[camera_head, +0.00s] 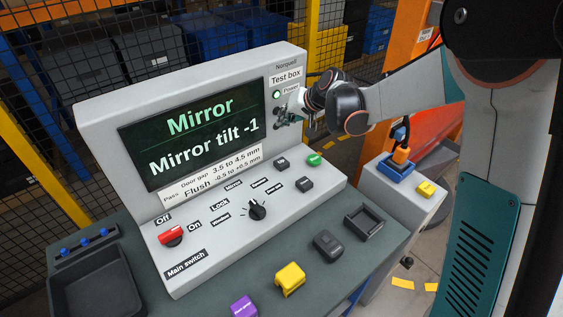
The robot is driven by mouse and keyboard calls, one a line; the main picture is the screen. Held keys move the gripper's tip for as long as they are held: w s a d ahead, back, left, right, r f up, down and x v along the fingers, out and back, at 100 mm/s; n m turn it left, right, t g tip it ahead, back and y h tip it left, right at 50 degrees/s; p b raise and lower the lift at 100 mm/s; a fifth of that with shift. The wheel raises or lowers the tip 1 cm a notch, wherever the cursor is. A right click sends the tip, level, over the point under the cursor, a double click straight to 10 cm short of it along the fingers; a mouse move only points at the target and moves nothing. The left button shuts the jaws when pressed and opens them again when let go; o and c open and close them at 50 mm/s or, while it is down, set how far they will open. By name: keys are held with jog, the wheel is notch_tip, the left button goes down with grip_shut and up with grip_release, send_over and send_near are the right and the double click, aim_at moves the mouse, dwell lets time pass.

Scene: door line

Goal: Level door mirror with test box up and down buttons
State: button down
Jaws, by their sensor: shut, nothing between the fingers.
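The grey test box (190,85) stands on a bench, its screen (200,135) reading "Mirror" and "Mirror tilt -1". Its sloped panel has two black buttons, an upper one (281,163) and a lower one (304,184), with labels too small to read. A green button (314,159) is beside them. A black selector knob (257,209) sits among labels including "Lock" and "Mirror". The red main switch (171,236) is at the left. My gripper (281,117) is shut and empty, beside the screen's right edge and above the buttons. No door mirror is in view.
On the bench are an empty dark tray (98,285), a black square holder (364,222), a dark grey block (328,244), a yellow block (290,279) and a purple block (243,306). A grey pedestal (405,205) with a yellow button (426,188) stands right.

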dwell(0.3)
jog(key=b, duration=0.5)
send_over(284, 160)
notch_tip(284, 160, down, 5)
jog(key=shift+r, duration=0.25)
jog(key=shift+s, duration=0.1)
jog(key=shift+f+b, duration=2.8)
jog(key=shift+f, duration=1.6)
jog(key=shift+f, duration=0.2)
jog(key=shift+f+b, duration=0.25)
jog(key=shift+b, duration=0.05)
